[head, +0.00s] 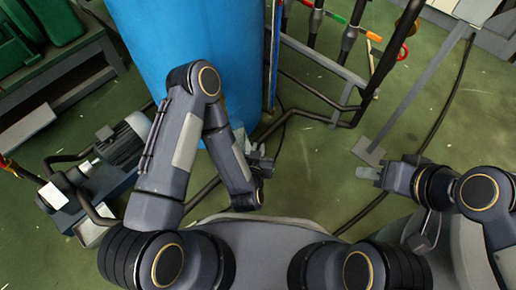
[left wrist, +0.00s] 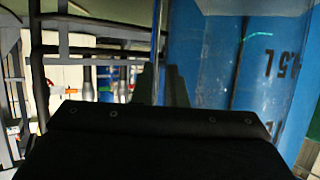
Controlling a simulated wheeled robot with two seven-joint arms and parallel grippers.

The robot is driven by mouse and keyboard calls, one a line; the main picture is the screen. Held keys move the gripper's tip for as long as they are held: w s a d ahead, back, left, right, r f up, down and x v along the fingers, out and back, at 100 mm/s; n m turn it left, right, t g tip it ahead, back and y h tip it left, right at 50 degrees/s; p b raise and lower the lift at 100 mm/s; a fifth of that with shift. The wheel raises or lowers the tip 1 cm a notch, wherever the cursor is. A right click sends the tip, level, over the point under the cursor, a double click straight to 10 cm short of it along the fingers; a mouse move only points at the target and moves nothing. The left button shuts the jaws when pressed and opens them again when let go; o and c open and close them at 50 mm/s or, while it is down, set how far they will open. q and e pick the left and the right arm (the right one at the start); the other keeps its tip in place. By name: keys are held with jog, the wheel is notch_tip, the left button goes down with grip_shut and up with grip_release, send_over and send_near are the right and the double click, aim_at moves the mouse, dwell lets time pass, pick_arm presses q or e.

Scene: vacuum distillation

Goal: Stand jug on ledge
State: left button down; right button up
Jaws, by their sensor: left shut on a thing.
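My left gripper (head: 257,163) is low in front of the large blue drum, and in the left wrist view its two fingers (left wrist: 163,86) stand close together, shut. A clear-walled vessel, which I take to be the jug (left wrist: 225,60), fills the right of that view, with a dark sideways marking ending in "5 L". The drum's blue shows through it. In the head view only a small pale piece (head: 239,138) shows beside the gripper; my arm hides the rest. My right gripper (head: 369,173) is away to the right, holding nothing visible; its finger gap is unclear. I cannot pick out the ledge.
The blue drum (head: 180,40) stands directly ahead. A pump (head: 115,155) with pipes sits on the floor at left, below a green-topped bench (head: 60,60). Dark pipework (head: 325,85) stands right of the drum. A cable crosses the green floor, which is mostly open at right.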

pick_arm(q)
jog(key=shift+f+b, duration=0.35)
jog(key=shift+f, duration=0.15)
pick_arm(e)
jog(key=shift+f, duration=0.4)
pick_arm(q)
jog(key=c, duration=1.4)
grip_release()
